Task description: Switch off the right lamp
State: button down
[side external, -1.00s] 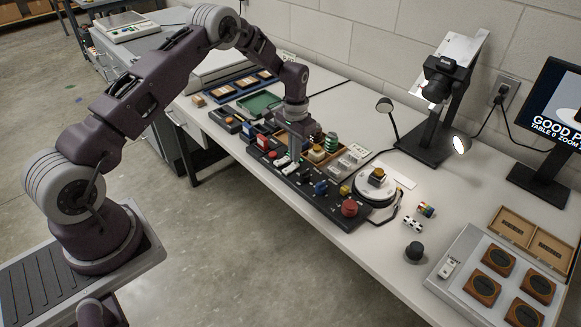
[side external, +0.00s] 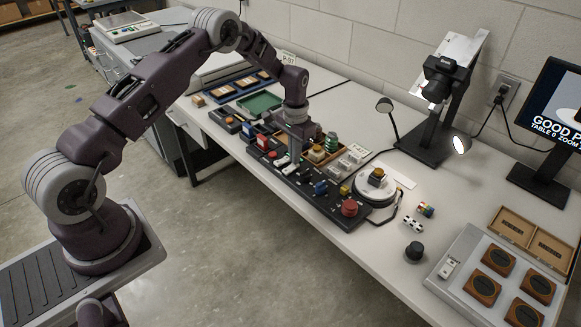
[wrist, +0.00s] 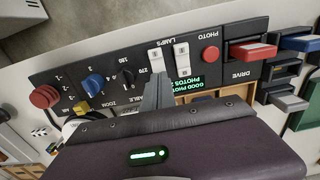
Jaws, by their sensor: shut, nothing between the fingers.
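Two small desk lamps stand at the back of the table in the side view. The right lamp (side external: 461,145) has a bright white face and looks lit; the left lamp (side external: 385,105) looks much dimmer. Two white rocker switches marked LAMPS sit side by side on the black control panel: the left-in-picture one (wrist: 155,62) and the right-in-picture one (wrist: 182,59) in the wrist view. My gripper (wrist: 158,84) is shut and empty, its tips at the near end of the left-in-picture switch. Contact cannot be told. In the side view my gripper (side external: 294,157) points down over the panel.
The panel also has a red PHOTO button (wrist: 211,54), a red DRIVE lever (wrist: 253,51), a black TABLE knob (wrist: 127,76), a blue ZOOM knob (wrist: 93,84) and a red mushroom button (side external: 349,208). A white turntable (side external: 371,194) and trays stand close by.

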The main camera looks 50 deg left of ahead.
jog(key=shift+f, duration=0.5)
jog(key=shift+r, duration=3.5)
jog(key=s+d+r+t, duration=0.1)
jog(key=s+d+r, duration=0.25)
jog(key=r, duration=0.45)
jog(key=s+d+r+t, duration=0.1)
jog(key=s+d+r, duration=0.1)
jog(key=s+r, duration=0.45)
jog(key=s+d+r+t, duration=0.1)
jog(key=s+d+r, duration=0.1)
jog(key=r, duration=0.7)
jog(key=s+d+r+t, duration=0.1)
jog(key=s+d, duration=0.1)
jog(key=s, duration=1)
jog(key=s+d+r+t, duration=0.1)
jog(key=s+d, duration=0.2)
jog(key=s, duration=0.8)
jog(key=shift+s+r+t, duration=0.3)
jog(key=shift+s+r, duration=0.05)
jog(key=shift+r, duration=0.05)
